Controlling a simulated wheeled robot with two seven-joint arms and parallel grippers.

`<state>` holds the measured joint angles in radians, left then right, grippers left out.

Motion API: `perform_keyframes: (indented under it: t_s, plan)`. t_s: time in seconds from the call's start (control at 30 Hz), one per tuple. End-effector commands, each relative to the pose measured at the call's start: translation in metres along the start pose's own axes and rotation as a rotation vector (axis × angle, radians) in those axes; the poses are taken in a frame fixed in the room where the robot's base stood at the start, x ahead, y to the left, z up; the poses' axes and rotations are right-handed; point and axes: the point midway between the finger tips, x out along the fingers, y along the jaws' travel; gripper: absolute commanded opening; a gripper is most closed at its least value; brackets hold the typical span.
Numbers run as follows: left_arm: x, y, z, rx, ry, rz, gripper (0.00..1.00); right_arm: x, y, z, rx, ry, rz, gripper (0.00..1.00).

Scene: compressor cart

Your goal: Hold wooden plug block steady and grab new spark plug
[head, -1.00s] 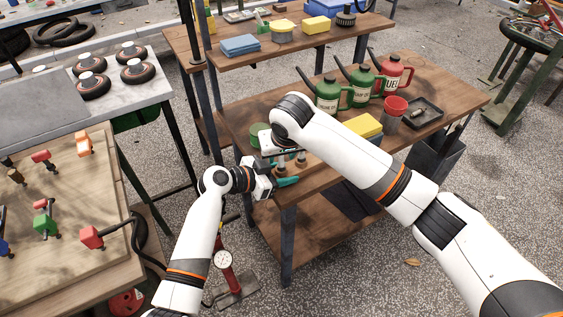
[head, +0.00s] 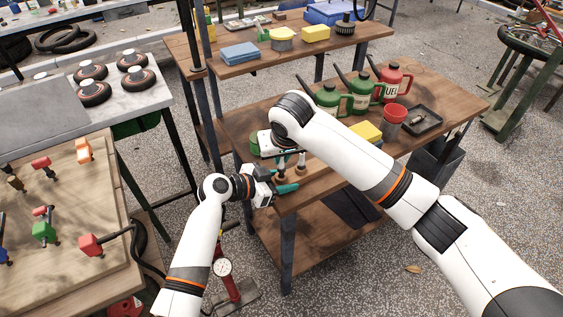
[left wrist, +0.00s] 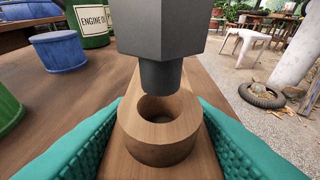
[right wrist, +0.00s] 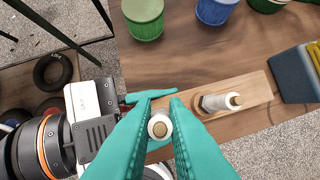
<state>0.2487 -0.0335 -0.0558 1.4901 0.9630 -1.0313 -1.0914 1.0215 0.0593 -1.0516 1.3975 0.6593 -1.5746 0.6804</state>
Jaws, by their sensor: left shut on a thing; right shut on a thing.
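The wooden plug block (right wrist: 252,92) lies on the brown cart top; it also shows in the left wrist view (left wrist: 160,168). My left gripper (left wrist: 163,115) is shut on the block, one teal finger on each side. My right gripper (right wrist: 160,112) is shut on a spark plug (right wrist: 159,128) with a white body and brass tip. In the left wrist view, the plug's dark hex and lower end (left wrist: 162,75) hang just above an open round hole in the block. A second spark plug (right wrist: 220,102) stands in the block. My right arm partly hides the area in the head view.
An upper shelf (head: 240,62) is behind.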

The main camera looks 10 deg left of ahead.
Motion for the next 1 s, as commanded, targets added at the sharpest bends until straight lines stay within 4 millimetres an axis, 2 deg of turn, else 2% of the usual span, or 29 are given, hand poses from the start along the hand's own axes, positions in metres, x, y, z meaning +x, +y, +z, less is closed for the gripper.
perform_keyframes:
  t_s: [0.1, 0.33, 0.5, 0.73, 0.77, 0.8, 0.9, 1.0]
  plan:
    - [0.000, 0.000, 0.000, 0.000, 0.000, 0.000, 0.18, -0.025, 0.001, 0.011, -0.001, -0.005, 0.003, 0.00]
    - [0.000, 0.000, 0.000, 0.000, 0.000, 0.000, 0.18, -0.061, 0.001, 0.026, 0.000, -0.003, 0.001, 0.00]
    - [0.000, 0.000, 0.000, 0.000, 0.000, 0.000, 0.18, -0.072, 0.001, 0.030, -0.001, -0.001, 0.002, 0.00]
    - [0.000, 0.000, 0.000, 0.000, 0.000, 0.000, 0.18, -0.073, 0.001, 0.030, -0.001, 0.000, 0.001, 0.00]
    - [0.000, 0.000, 0.000, 0.000, 0.000, 0.000, 0.47, -0.073, 0.001, 0.030, -0.001, 0.000, 0.001, 0.00]
    - [0.000, 0.000, 0.000, 0.000, 0.000, 0.000, 0.53, -0.073, 0.001, 0.030, -0.001, 0.000, 0.001, 0.00]
    - [0.000, 0.000, 0.000, 0.000, 0.000, 0.000, 0.69, -0.073, 0.000, 0.030, 0.000, 0.000, 0.001, 0.00]
    - [0.000, 0.000, 0.000, 0.000, 0.000, 0.000, 0.69, -0.072, 0.000, 0.030, 0.000, 0.000, 0.001, 0.00]
